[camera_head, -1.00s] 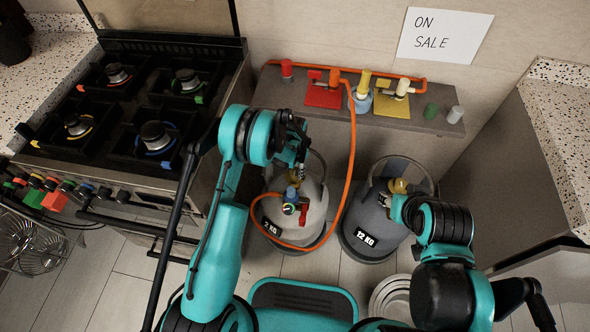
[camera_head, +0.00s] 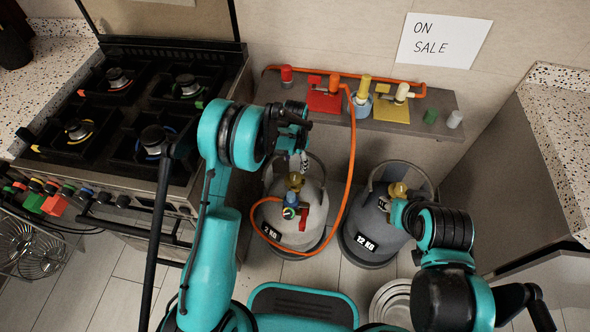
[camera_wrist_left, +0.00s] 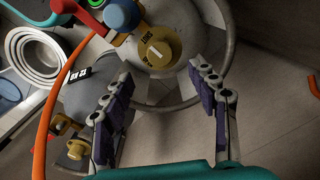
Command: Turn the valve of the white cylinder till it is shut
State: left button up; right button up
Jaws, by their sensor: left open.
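The white cylinder (camera_head: 313,226) stands on the floor left of the grey cylinder, with an orange hose on its blue regulator (camera_head: 290,201). Its yellow valve knob (camera_head: 294,181) shows in the head view. In the left wrist view the knob (camera_wrist_left: 158,50) lies beyond the fingertips, with small writing and a pale mark on its face. My left gripper (camera_wrist_left: 163,83) is open and empty, apart from the knob; in the head view its fingers are partly hidden behind my arm. My right arm reaches to the grey cylinder's yellow valve (camera_head: 398,189); its fingers are hidden.
The grey cylinder (camera_head: 367,224) stands close on the right. The orange hose (camera_head: 352,150) loops between the cylinders up to a shelf (camera_head: 410,125) behind. A stove (camera_head: 120,180) is at left, stacked round pans (camera_head: 388,299) at front right.

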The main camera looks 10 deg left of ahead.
pick_arm(q)
jog(key=shift+r, duration=1.65)
jog(key=s+a+r+n+t, duration=0.2)
jog(key=s+r, duration=0.3)
jog(key=r, duration=0.4)
jog(key=s+a+r+n+t, duration=0.15)
jog(key=s+r, duration=0.25)
jog(key=r, duration=0.5)
jog(key=s+a+r+n+t, duration=0.2)
jog(key=s, duration=0.6)
jog(key=s+a+r+n+t, duration=0.1)
jog(key=s+a, duration=0.1)
jog(key=s, duration=0.6)
jog(key=shift+s+a+r+n+t, duration=0.2)
jog(key=shift+s+r+n+t, duration=0.1)
jog(key=shift+r+n+t, duration=0.05)
